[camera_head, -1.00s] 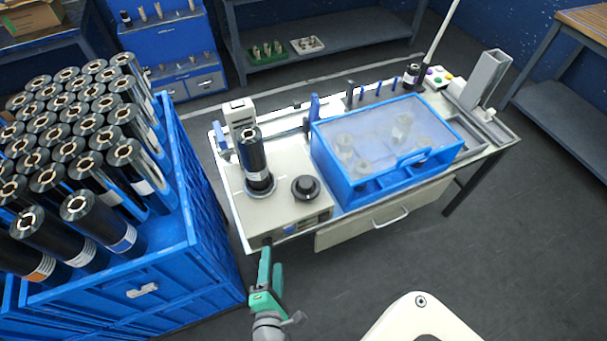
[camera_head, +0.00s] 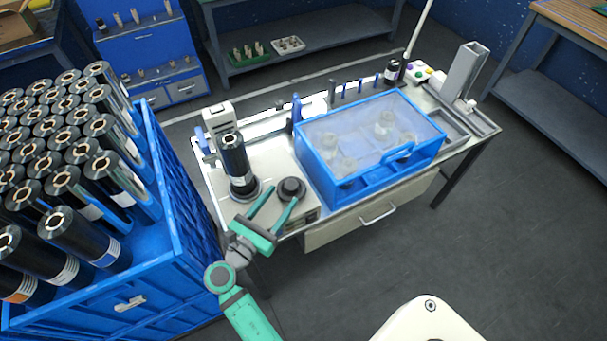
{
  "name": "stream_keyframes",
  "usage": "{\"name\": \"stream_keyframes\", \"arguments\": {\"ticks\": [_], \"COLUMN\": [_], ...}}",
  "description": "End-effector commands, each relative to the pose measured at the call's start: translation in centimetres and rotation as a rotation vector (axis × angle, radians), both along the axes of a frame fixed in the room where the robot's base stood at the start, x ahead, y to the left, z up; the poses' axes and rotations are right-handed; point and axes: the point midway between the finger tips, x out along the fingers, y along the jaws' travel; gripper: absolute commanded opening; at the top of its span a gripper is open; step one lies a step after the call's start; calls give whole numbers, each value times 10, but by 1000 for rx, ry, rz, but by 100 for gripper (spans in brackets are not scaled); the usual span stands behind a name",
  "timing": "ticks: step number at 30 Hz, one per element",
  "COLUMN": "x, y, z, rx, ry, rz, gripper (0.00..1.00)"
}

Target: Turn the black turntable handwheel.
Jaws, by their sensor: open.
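The black turntable handwheel (camera_head: 292,188) is a round knob on the light top of the flow wrapper (camera_head: 266,168), near its front edge. A black film roll (camera_head: 235,160) stands upright on a dark round base to the handwheel's left. My green gripper (camera_head: 273,207) is open at the front edge of the machine, its fingers pointing up toward the handwheel. The right fingertip is close to the handwheel's front side. The left fingertip lies between the roll's base and the handwheel. I cannot tell whether either finger touches it.
A blue crate (camera_head: 180,236) full of black rolls stands left of the machine. A blue-framed clear cover (camera_head: 372,192) sits right of the handwheel. A drawer with a handle (camera_head: 377,215) is below it. Open floor (camera_head: 480,250) lies to the front right.

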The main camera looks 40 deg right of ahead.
Motion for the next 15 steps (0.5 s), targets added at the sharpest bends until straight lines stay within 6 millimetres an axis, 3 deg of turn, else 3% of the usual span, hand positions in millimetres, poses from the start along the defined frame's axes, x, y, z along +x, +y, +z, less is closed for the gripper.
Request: {"name": "stream_keyframes", "arguments": {"ticks": [15], "x": [25], "y": [-77], "z": [0], "rx": [2], "ry": [-2], "rz": [0], "gripper": [52]}}
